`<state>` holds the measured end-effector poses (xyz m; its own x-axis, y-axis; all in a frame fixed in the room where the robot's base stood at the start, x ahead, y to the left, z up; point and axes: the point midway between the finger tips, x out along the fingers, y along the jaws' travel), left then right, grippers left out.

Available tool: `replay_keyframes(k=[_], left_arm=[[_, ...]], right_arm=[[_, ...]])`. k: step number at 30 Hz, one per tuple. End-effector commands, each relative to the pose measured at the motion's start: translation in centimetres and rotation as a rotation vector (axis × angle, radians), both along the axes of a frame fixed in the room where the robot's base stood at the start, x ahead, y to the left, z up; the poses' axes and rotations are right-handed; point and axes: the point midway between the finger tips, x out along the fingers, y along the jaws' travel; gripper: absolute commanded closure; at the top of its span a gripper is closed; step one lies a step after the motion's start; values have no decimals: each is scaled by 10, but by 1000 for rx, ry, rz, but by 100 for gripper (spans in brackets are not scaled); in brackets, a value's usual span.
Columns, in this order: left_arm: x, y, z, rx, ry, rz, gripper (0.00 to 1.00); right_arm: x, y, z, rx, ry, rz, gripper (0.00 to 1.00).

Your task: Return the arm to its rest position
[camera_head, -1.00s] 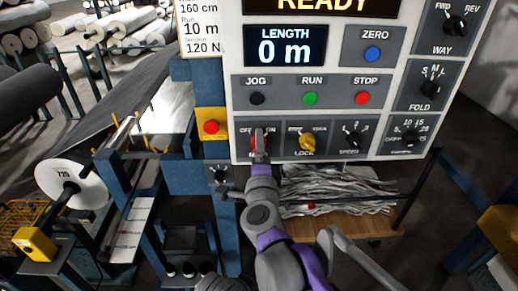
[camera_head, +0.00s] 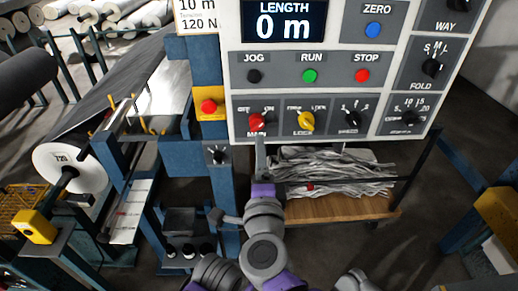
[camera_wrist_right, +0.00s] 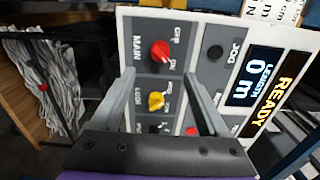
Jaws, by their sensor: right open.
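My right arm comes up from the bottom middle of the head view, and its gripper (camera_head: 261,150) is just below the lower edge of the control panel (camera_head: 242,137). The red MAIN knob (camera_head: 257,121) is right above the fingertips. In the right wrist view, the open gripper (camera_wrist_right: 160,75) has its fingers spread and nothing between them. The red knob (camera_wrist_right: 160,50) and the yellow LOCK knob (camera_wrist_right: 157,101) show beyond and between the fingers, apart from them. My left gripper is not in view.
A wooden shelf (camera_head: 335,208) with bundled grey strips (camera_head: 335,165) lies behind and below the panel. A blue post (camera_head: 224,195) with a small black knob (camera_head: 217,155) stands left of the arm. A white roll (camera_head: 70,170) sits at the left.

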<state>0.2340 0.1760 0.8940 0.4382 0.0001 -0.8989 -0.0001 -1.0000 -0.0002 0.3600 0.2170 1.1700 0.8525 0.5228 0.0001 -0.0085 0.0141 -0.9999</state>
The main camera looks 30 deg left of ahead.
Motion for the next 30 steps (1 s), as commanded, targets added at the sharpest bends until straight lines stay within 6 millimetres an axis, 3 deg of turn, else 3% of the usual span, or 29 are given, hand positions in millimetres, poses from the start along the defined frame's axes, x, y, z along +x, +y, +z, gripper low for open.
replay_keyframes(k=[15,19,23,25,30], left_arm=[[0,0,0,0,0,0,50],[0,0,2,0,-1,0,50],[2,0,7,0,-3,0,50],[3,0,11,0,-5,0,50],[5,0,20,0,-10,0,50]], right_arm=[[-1,-1,0,-2,-1,0,22],[4,-13,-1,-52,-33,14,22],[12,-52,-13,-246,-118,70,22],[13,-84,-32,-415,-156,115,22],[-3,-178,-107,-874,-115,232,22]])
